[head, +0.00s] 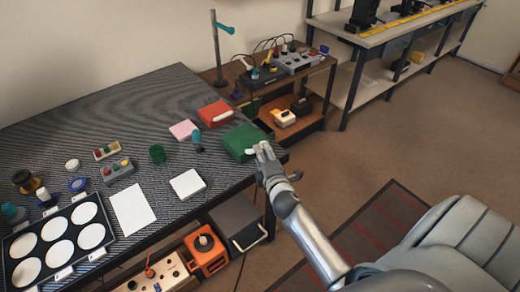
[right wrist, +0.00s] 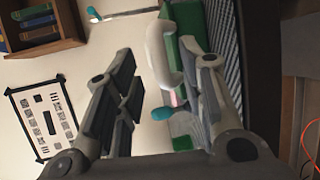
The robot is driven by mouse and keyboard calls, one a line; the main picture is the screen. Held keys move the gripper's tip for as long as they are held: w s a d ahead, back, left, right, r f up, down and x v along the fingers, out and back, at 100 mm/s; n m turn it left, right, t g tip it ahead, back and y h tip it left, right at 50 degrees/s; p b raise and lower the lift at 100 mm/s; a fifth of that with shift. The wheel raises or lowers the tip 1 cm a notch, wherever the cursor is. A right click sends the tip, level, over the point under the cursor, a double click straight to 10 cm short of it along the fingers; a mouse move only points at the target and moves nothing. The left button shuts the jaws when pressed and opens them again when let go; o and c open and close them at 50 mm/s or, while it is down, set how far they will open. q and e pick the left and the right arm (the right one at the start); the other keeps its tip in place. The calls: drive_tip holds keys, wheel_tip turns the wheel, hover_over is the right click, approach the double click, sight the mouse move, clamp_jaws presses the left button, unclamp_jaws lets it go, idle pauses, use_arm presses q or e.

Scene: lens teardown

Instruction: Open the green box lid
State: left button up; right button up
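The green box (head: 240,137) lies near the right end of the dark table and its lid looks closed. A pale curved handle (head: 249,151) shows at its near side. My right gripper (head: 263,153) is at the box's near right corner. In the right wrist view my right gripper (right wrist: 160,85) has its fingers well apart. The pale handle (right wrist: 159,52) appears between them, closer to the right finger, with green of the box (right wrist: 193,25) behind it. I cannot tell whether a finger touches the handle. My left gripper is not in view.
A red box (head: 215,113) with a pale handle, a teal-topped tool (head: 197,138) and a white box (head: 187,184) are nearby. A brown shelf (head: 325,75) stands behind the table's right end. Open floor (head: 350,170) lies to the right.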

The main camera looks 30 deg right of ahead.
drive_tip(key=shift+x, duration=1.75)
clamp_jaws()
